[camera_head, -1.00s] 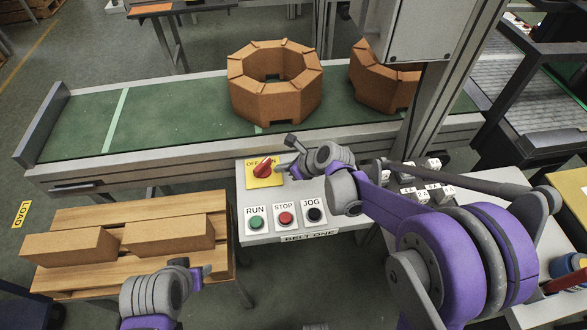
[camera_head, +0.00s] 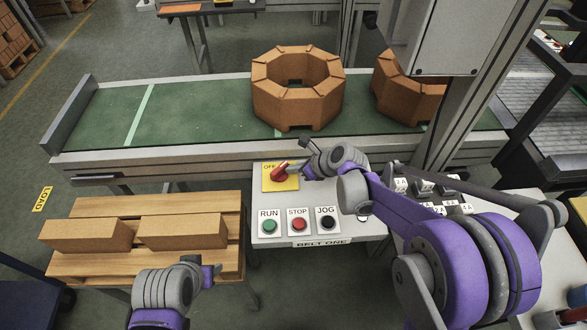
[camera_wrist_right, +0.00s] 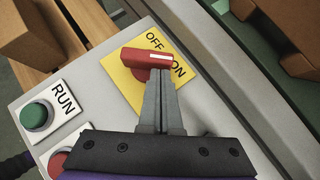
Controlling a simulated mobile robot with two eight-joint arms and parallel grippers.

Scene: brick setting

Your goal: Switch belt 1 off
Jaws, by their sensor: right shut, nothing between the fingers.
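The red rotary switch (camera_head: 280,173) sits on a yellow plate (camera_head: 268,184) on the light grey BELT ONE panel (camera_head: 262,233). In the right wrist view, the red handle (camera_wrist_right: 147,62) has a white mark on its right end, between the OFF and ON labels and closer to ON. My right gripper (camera_head: 303,172) is shut and empty. Its fingertips (camera_wrist_right: 160,82) are at the handle's near side; whether they touch it is unclear. My left gripper (camera_head: 214,275) is low in the head view, by the pallet; its jaw opening is unclear.
Green RUN (camera_head: 269,227), red STOP (camera_head: 299,224) and black JOG (camera_head: 327,222) buttons sit in front of the switch. The green belt (camera_head: 200,113) behind carries octagonal brick rings (camera_head: 298,90). A wooden pallet (camera_head: 150,264) with two bricks stands left. A grey post (camera_head: 470,110) rises right.

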